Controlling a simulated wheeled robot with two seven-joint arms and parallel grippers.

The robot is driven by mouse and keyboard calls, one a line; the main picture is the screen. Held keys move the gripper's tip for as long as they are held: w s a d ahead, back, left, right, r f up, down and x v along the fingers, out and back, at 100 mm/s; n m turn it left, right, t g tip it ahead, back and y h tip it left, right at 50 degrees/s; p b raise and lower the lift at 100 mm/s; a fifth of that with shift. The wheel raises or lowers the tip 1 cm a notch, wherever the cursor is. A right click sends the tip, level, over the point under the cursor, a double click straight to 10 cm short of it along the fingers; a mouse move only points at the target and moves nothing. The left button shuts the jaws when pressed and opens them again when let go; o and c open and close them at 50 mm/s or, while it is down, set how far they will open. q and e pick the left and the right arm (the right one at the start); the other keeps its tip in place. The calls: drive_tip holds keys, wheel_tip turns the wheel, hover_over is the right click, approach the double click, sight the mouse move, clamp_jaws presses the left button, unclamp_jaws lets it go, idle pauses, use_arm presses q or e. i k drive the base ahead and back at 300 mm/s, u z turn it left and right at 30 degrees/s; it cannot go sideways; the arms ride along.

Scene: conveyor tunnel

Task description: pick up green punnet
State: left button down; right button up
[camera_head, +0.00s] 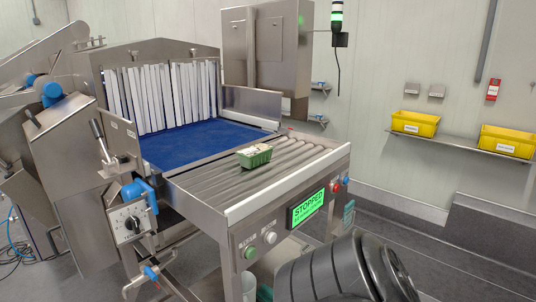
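The green punnet (255,157) sits upright on the steel rollers at the near end of the conveyor, just past the blue belt. Its top looks pale, and its contents are too small to make out. Neither of my grippers shows in the head view, and nothing is touching the punnet.
The roller bed (225,182) is otherwise bare, with a raised steel rail along its front. The blue belt (190,142) leads to a strip curtain (160,95). A green screen (308,209) reads STOPPED. A dark ribbed object (330,268) stands in front. Yellow bins (414,123) sit on a shelf.

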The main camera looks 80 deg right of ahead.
sight(250, 156)
drive_tip(key=z, duration=2.15)
